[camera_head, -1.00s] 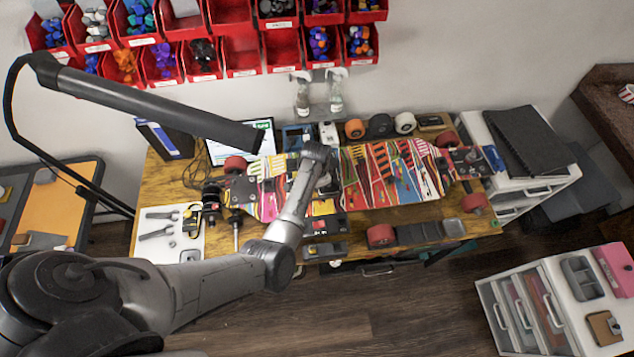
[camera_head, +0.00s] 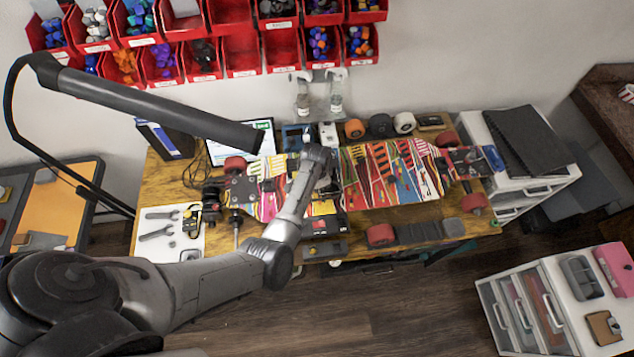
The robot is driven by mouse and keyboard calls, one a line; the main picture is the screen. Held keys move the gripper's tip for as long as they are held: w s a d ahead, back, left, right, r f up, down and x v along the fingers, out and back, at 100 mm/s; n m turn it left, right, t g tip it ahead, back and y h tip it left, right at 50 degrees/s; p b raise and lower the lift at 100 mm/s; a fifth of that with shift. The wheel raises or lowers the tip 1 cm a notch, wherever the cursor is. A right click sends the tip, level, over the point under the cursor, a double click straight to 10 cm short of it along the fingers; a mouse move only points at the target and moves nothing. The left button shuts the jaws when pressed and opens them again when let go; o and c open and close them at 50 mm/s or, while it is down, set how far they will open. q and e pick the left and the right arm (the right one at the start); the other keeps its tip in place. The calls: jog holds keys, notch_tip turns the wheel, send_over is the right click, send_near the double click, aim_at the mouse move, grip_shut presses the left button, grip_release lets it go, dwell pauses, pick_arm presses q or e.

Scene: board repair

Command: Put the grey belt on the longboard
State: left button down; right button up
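The longboard (camera_head: 395,178) lies across the workbench, its deck covered in a bright multicoloured pattern. It has orange-red wheels at its ends, and a dark motor and truck assembly (camera_head: 212,200) at its left end. I cannot make out the grey belt; it is too small or hidden. My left arm reaches over the board from the lower left. My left gripper (camera_head: 326,180) is over the middle of the board, largely hidden by its own wrist, so its fingers and anything between them cannot be told. My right gripper is out of view.
Several loose wheels (camera_head: 404,122) stand along the back of the workbench (camera_head: 165,187). A white mat with wrenches (camera_head: 158,233) lies at its left. A dark lamp arm (camera_head: 150,103) crosses above the left side. Drawer units (camera_head: 545,290) stand at right.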

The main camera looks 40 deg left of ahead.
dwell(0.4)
pick_arm(q)
jog(key=shift+a+f, duration=0.1)
jog(key=shift+f, duration=0.2)
jog(key=c, duration=1.3)
grip_release()
jog(key=shift+c, duration=0.9)
jog(key=shift+r, duration=0.15)
